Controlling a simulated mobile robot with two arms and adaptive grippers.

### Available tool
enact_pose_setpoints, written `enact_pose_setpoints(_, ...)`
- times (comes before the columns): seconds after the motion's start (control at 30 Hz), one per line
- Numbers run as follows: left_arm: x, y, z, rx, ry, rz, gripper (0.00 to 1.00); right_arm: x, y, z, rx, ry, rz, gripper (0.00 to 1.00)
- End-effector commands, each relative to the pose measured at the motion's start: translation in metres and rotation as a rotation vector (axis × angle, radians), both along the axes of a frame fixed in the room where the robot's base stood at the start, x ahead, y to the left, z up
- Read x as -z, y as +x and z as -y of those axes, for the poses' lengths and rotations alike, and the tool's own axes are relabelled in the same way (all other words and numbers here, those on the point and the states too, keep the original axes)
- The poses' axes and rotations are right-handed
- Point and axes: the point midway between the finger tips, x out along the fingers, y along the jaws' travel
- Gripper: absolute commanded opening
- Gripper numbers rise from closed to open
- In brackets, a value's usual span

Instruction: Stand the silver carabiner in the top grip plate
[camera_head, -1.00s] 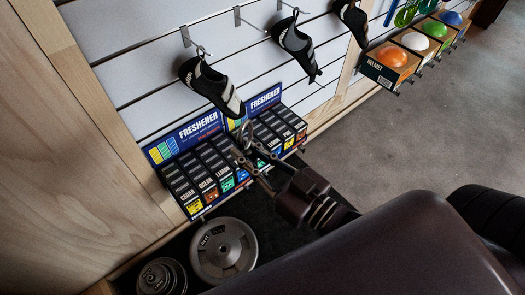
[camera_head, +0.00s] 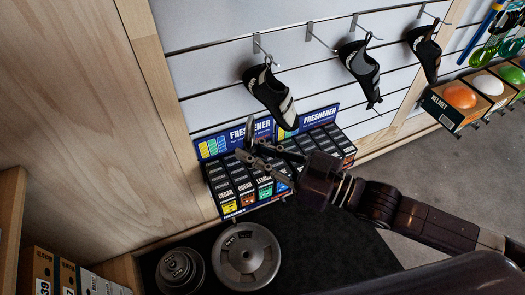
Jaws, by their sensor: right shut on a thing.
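My right gripper (camera_head: 250,150) reaches in from the right, in front of the freshener display. It is shut on a thin grey metal piece, seen nearly edge-on, which looks like the silver carabiner (camera_head: 249,129). It sticks up from the fingertips, and its outline is hard to make out. Below, on the dark floor, lie a large round grey weight plate (camera_head: 262,272) and, to its left, a stack of smaller grey plates (camera_head: 191,285). I cannot tell for sure which is the top grip plate. The gripper is above and apart from both. My left gripper is not in view.
The freshener boxes (camera_head: 238,192) stand close behind the gripper. Climbing shoes (camera_head: 270,92) hang on wall hooks above. Helmet boxes (camera_head: 450,113) are at the right, and shoe boxes (camera_head: 65,277) at the lower left. The dark mat (camera_head: 335,255) right of the large plate is clear.

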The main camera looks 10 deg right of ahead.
Motion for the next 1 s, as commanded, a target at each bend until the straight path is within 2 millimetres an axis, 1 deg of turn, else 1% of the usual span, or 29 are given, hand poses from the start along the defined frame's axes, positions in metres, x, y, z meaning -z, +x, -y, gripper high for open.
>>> enact_pose_setpoints(0.1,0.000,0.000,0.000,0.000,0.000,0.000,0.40,-0.004,0.004,-0.006,-0.039,-0.002,0.008,0.00)
enact_pose_setpoints(0.27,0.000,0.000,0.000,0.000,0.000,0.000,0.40,-0.005,0.008,-0.010,-0.081,-0.008,0.006,0.00)
enact_pose_setpoints(0.5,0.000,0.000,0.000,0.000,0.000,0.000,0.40,-0.008,0.012,-0.023,-0.145,0.001,0.006,0.00)
enact_pose_setpoints(0.7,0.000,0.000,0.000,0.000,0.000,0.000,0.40,-0.009,0.014,-0.027,-0.177,-0.001,0.004,0.00)
enact_pose_setpoints(1.0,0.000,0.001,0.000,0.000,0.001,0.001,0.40,-0.009,0.015,-0.027,-0.204,-0.003,0.003,0.00)
